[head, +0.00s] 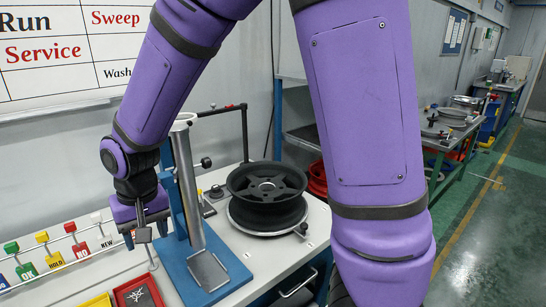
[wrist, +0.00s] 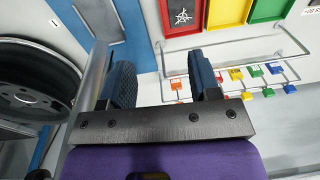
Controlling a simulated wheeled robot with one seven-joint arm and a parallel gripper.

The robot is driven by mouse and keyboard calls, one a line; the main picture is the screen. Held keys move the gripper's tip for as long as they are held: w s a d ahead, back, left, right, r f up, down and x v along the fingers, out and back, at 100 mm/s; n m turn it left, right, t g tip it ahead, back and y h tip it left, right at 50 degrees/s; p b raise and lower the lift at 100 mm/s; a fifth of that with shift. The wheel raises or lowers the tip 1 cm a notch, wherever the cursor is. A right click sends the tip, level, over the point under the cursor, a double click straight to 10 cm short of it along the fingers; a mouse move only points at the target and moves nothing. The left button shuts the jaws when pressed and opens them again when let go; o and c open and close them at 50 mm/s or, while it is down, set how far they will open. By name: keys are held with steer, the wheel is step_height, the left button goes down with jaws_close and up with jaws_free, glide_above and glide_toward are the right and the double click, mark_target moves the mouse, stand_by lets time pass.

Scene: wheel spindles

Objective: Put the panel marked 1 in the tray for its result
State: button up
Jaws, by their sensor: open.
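My gripper (head: 143,228) is open at the left of the bench, beside a blue stand with a grey column (head: 185,180). In the wrist view its two dark fingers (wrist: 161,78) are apart, with nothing gripped that I can make out. A small mark like a 1 (wrist: 54,22) shows on a pale surface above the wheel; I cannot make out a separate panel marked 1. A red tray (head: 138,293) with white scribble lies at the front; it also shows in the wrist view (wrist: 167,27). A yellow tray (wrist: 228,13) and a green tray (wrist: 251,17) sit beside it.
A dark wheel (head: 267,185) sits on the bench right of the stand. A row of coloured tags, including a red one (head: 81,251), runs along the left side. A clear rail (wrist: 240,50) lies between trays and tags. Open floor (head: 505,230) is at right.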

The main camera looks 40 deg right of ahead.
steer(key=s+d+r+t, duration=0.2)
steer(key=s+d+r, duration=0.5)
steer(key=d+r, duration=0.5)
steer(key=s+d+r+t, duration=0.1)
steer(key=s+d+r, duration=0.1)
steer(key=s, duration=0.3)
steer(key=s+d+r+t, duration=0.1)
steer(key=s+d+r, duration=0.2)
steer(key=s, duration=0.3)
steer(key=shift+d+r+h, duration=0.25)
steer(key=shift+d+h, duration=0.15)
steer(key=shift+d, duration=0.5)
